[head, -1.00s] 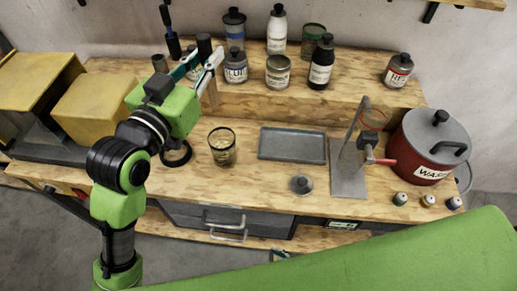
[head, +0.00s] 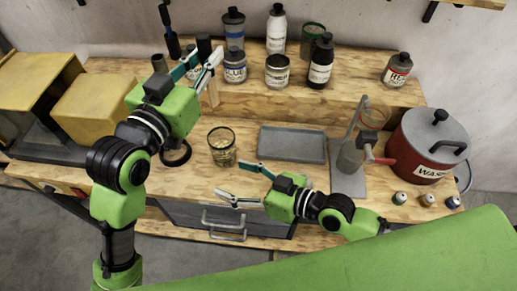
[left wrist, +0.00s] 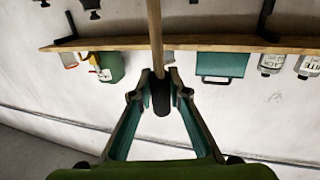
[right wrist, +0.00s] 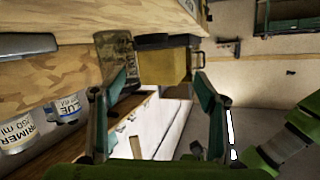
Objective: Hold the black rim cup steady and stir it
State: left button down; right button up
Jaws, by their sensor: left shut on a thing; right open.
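The black rim cup (head: 221,150), see-through with dark specks, stands upright on the lower bench. It also shows in the right wrist view (right wrist: 114,58), beyond the left finger. My right gripper (head: 231,180) is open and empty in front of the cup, its fingers pointing left, not around the cup. My left gripper (head: 208,62) is raised near the upper shelf, behind the cup. It is shut on a wooden stirring stick (head: 213,93) with a dark end, also seen in the left wrist view (left wrist: 155,35).
A grey tray (head: 292,143) lies right of the cup. A black ring (head: 175,156) lies left of it. A metal stand (head: 349,180) and a red waste can (head: 424,150) are farther right. Several bottles and jars (head: 320,64) line the raised shelf.

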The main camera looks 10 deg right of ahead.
aim_at(214, 141)
jog(key=w+d+r+n+h, duration=0.1)
jog(key=w+d+r+n, duration=0.1)
jog(key=w+d+r, duration=0.3)
jog(key=x, duration=0.3)
jog(key=f+x, duration=0.1)
jog(key=x, duration=0.7)
jog(key=shift+w+d+f, duration=0.1)
jog(key=shift+d+f, duration=0.15)
jog(key=shift+d, duration=0.1)
jog(key=c, duration=1.4)
